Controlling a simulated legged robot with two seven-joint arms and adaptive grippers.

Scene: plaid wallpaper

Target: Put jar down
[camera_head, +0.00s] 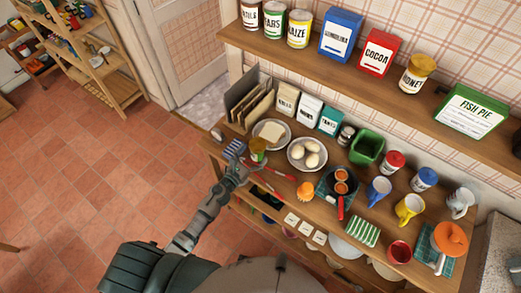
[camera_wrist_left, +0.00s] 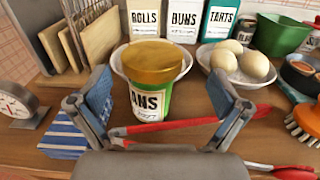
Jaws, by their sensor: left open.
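The jar (camera_head: 258,145) has a gold lid and a green and white label ending in "ANS". It is upright at the front left of the wooden counter (camera_head: 292,205) and appears to rest on it. In the left wrist view the jar (camera_wrist_left: 150,85) is between my spread fingers, with a gap on each side. My left gripper (camera_head: 245,160) is open at the counter's front edge. It also shows in the left wrist view (camera_wrist_left: 160,98). My right gripper is not in view.
Red-handled utensils (camera_wrist_left: 185,124) lie close by. A blue striped cloth (camera_wrist_left: 62,139) and a scale (camera_wrist_left: 17,105) are to the left. A shelf (camera_head: 350,75) hangs above.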

